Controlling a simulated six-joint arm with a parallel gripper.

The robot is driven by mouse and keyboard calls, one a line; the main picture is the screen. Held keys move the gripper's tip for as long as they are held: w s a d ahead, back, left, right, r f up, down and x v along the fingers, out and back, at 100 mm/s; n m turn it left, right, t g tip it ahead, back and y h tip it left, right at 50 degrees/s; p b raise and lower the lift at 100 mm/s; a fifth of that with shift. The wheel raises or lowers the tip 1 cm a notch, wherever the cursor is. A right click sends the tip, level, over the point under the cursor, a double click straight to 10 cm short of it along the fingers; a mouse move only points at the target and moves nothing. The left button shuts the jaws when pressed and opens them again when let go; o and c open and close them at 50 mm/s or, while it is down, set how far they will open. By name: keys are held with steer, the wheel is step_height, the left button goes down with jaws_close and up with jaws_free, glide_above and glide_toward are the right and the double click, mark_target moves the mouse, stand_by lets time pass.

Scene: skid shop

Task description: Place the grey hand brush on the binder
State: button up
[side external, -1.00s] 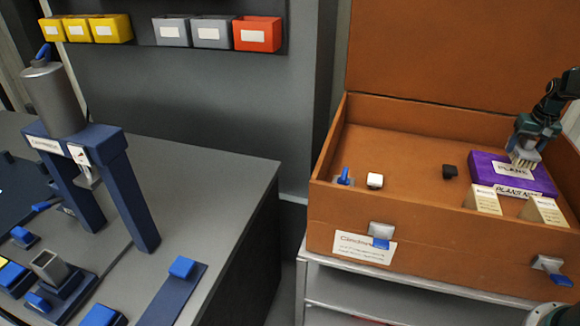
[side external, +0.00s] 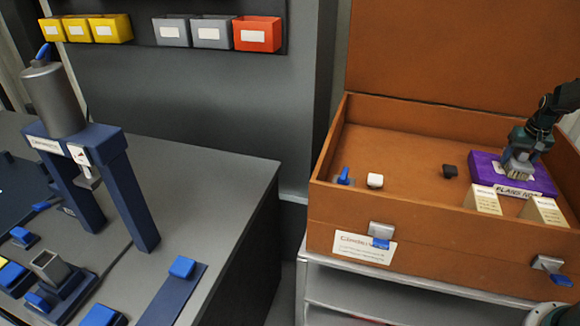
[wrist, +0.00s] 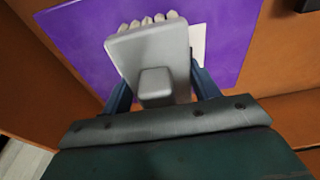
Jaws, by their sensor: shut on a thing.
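The grey hand brush (side external: 520,169) has a pale grey body and light bristles. My gripper (side external: 521,157) is shut on it, and in the wrist view the two blue fingers (wrist: 161,88) sit on either side of the brush's grey handle (wrist: 154,82). The purple binder (side external: 484,163) lies flat in the right part of the brown case; it also fills much of the wrist view (wrist: 85,50). The brush is over the binder, bristles down. I cannot tell whether the bristles touch its cover.
Two cream labelled boxes (side external: 483,200) stand in front of the binder. A black item (side external: 450,171), a white item (side external: 375,181) and a blue item (side external: 344,177) sit to its left in the brown case (side external: 410,150). The case's middle floor is clear.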

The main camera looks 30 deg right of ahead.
steer(key=o, duration=1)
steer(key=shift+r, duration=0.1)
steer(key=r, duration=0.4)
steer(key=s+a+r, duration=0.1)
steer(key=r, duration=0.6)
steer(key=shift+s+a+r, duration=0.15)
steer(key=shift+r, duration=0.25)
